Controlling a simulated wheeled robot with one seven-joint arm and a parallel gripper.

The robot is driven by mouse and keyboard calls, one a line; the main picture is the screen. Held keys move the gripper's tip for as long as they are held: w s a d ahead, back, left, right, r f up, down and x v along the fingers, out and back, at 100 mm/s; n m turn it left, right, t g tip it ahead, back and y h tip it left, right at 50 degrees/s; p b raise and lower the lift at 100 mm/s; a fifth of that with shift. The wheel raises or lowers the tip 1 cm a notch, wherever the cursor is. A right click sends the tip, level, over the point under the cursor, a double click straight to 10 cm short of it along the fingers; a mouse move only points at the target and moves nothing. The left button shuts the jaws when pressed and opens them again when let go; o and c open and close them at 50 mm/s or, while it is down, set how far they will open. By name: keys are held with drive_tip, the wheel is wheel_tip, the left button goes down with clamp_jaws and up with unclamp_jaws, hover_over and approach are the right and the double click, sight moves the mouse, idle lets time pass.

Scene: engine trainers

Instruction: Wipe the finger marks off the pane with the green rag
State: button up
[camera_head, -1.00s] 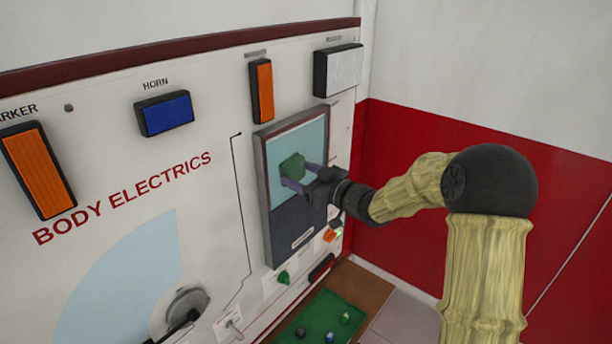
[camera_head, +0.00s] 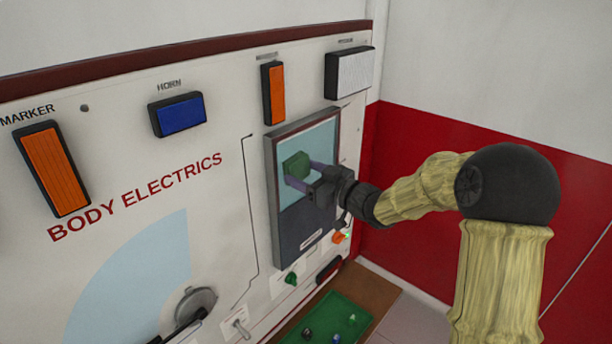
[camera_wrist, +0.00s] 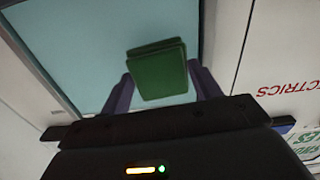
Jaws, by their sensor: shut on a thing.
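The pane (camera_head: 318,142) is a light blue glass in a dark frame, set upright on the white panel; it fills the upper left of the wrist view (camera_wrist: 95,45). My gripper (camera_head: 300,176) is in front of it, shut on the folded green rag (camera_head: 296,165). In the wrist view the rag (camera_wrist: 160,72) sits between my two purple-grey fingers. The rag is against or very close to the pane; I cannot tell which. No finger marks can be made out, and the glass behind the rag is hidden.
An orange lamp (camera_head: 273,92) and a white lamp (camera_head: 349,73) stick out above the pane. Below are a green knob (camera_head: 291,279), an orange switch (camera_head: 339,237) and a green tray (camera_head: 325,322) with small items. A red and white wall (camera_head: 440,130) stands at right.

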idle(0.3)
drive_tip(key=shift+w+d+r+p, duration=0.15)
drive_tip(key=shift+w+d+p, duration=0.15)
drive_tip(key=shift+w, duration=0.15)
drive_tip(key=shift+w+d+f+p, duration=0.2)
drive_tip(key=shift+w+d+p, duration=0.35)
drive_tip(key=shift+w+d, duration=0.5)
drive_tip(key=shift+w+a, duration=0.1)
drive_tip(key=shift+w+d+r+p, duration=0.1)
drive_tip(key=shift+w+d+p, duration=0.45)
drive_tip(key=shift+w, duration=0.25)
drive_tip(key=shift+w+d+p, duration=0.4)
drive_tip(key=shift+w+d, duration=0.2)
drive_tip(key=shift+w, duration=0.15)
drive_tip(key=shift+w, duration=0.1)
drive_tip(key=shift+w+d+r+p, duration=0.1)
drive_tip(key=shift+w+d+p, duration=0.3)
drive_tip(key=shift+p, duration=0.05)
drive_tip(key=shift+w+d+p, duration=0.55)
drive_tip(key=shift+w+d, duration=0.3)
drive_tip(key=shift+w, duration=0.25)
